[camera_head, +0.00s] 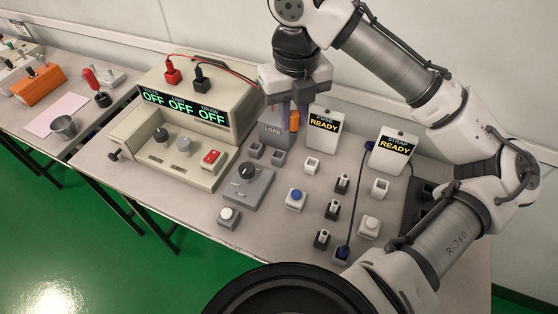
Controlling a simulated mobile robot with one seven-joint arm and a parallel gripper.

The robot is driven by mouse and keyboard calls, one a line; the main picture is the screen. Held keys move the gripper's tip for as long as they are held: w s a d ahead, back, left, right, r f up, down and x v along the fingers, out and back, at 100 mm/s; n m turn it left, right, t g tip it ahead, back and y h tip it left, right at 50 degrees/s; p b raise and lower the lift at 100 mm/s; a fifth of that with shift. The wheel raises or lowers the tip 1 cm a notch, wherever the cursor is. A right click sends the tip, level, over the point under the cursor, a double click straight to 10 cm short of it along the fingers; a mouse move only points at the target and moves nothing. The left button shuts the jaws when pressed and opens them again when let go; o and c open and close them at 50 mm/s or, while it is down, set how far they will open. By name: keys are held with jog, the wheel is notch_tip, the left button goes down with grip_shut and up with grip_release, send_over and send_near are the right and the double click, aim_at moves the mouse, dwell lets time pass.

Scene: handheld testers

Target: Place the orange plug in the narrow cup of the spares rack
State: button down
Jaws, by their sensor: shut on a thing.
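My gripper (293,112) points down over the back of the bench, behind the small sockets. It is shut on the orange plug (295,121), which hangs upright between the fingers, in front of the grey LOAD box (271,135). I cannot tell whether the plug's lower end touches anything. No label marks the spares rack, so I cannot tell which holder it is. A dark grey holder (424,196) at the right is partly hidden by my arm. Small grey cups (257,149) stand before the LOAD box.
A beige supply reading OFF (182,116) stands left. FUSE READY (325,125) and STRAP READY (394,148) signs stand right of my gripper. A side table (90,128) is left.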

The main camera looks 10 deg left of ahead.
notch_tip(320, 180, down, 19)
jog(key=shift+s+f, duration=0.1)
jog(key=shift+f, duration=0.05)
dwell(0.4)
jog(key=shift+f, duration=0.15)
jog(key=c, duration=1.3)
grip_release()
